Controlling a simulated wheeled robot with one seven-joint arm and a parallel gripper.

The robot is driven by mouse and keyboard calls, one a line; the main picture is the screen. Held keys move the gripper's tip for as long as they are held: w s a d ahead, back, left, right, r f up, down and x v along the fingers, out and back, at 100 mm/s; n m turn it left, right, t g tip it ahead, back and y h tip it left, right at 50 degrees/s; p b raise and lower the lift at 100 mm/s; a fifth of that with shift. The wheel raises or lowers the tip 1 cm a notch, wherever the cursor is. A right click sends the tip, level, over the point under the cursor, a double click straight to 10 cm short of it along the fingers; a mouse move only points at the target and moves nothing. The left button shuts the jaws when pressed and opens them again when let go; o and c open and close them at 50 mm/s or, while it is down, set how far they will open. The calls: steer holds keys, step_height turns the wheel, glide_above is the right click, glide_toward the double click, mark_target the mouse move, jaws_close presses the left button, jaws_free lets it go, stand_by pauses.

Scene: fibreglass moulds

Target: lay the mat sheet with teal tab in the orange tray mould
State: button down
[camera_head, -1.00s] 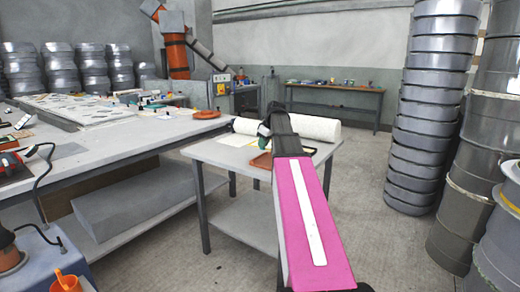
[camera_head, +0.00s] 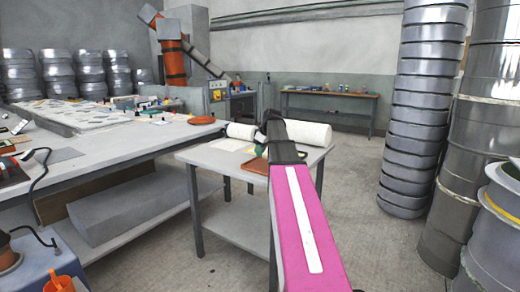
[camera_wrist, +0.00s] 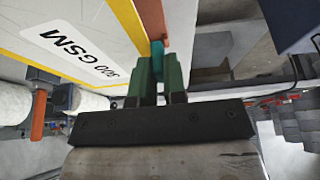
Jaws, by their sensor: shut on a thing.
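My gripper (camera_wrist: 158,72) has its green fingers shut on a teal tab (camera_wrist: 157,55) in the wrist view. How much of the mat sheet hangs from the tab is hard to tell. In the head view my gripper (camera_head: 263,142) is over the small grey table, and the held tab cannot be made out. The orange tray mould (camera_head: 254,165) lies on that table just below and behind my gripper, partly hidden by my arm. An orange-brown strip beyond the tab in the wrist view (camera_wrist: 150,18) looks like part of the tray.
A pale panel with yellow edging and a "300 GSM" label (camera_wrist: 78,43) lies beside the fingers. White rolls (camera_head: 306,134) lie at the small table's (camera_head: 200,158) back. A long workbench (camera_head: 110,148) stands left; stacked grey drums (camera_head: 425,110) stand right. Floor between is clear.

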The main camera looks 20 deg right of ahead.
steer(key=shift+f, duration=2.9)
steer(key=shift+f, duration=0.95)
steer(key=c, duration=1.1)
jaws_free()
steer(key=shift+r, duration=0.1)
steer(key=v, duration=1)
steer(key=shift+s+r, duration=0.15)
steer(key=shift+r, duration=0.15)
steer(key=shift+s, duration=0.1)
